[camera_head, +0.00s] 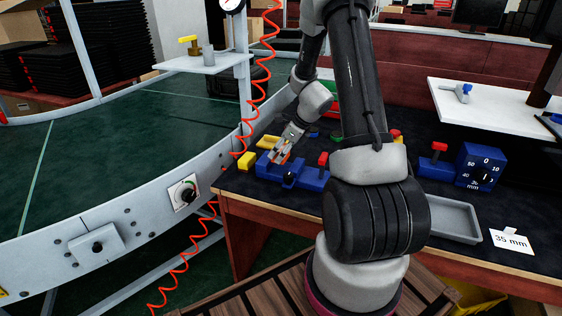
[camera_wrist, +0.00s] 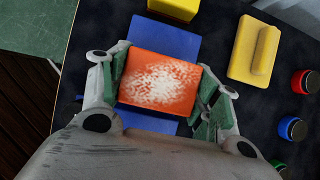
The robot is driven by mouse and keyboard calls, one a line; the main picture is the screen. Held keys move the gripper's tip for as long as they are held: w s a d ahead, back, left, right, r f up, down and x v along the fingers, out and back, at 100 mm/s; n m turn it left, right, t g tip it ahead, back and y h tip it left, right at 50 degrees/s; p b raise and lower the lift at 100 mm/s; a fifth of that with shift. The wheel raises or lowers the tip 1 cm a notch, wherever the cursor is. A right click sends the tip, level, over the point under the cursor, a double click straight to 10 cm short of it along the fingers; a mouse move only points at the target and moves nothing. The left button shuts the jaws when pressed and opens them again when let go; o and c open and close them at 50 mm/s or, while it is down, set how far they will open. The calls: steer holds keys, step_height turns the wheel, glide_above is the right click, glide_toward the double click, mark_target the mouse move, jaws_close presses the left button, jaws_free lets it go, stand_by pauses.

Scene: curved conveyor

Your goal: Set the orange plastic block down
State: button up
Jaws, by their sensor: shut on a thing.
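The orange block (camera_wrist: 160,83) has a white speckled patch on its upper face and sits between my gripper's fingers (camera_wrist: 162,82) in the wrist view. The fingers are shut on its left and right sides. A blue fixture (camera_wrist: 166,41) lies beneath it, showing above and below the block. Whether the block touches the fixture is hidden. In the head view my gripper (camera_head: 284,152) is low over the left part of the blue fixture (camera_head: 312,180), with only a sliver of orange showing. The fixture carries a red handle (camera_head: 323,159) and a black knob.
A yellow block (camera_head: 246,160) stands left of the fixture near the bench edge. A yellow piece with a raised bar (camera_wrist: 254,50) and several coloured round knobs lie to the right.

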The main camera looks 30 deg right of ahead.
steer(key=shift+f, duration=1.95)
steer(key=o, duration=1.1)
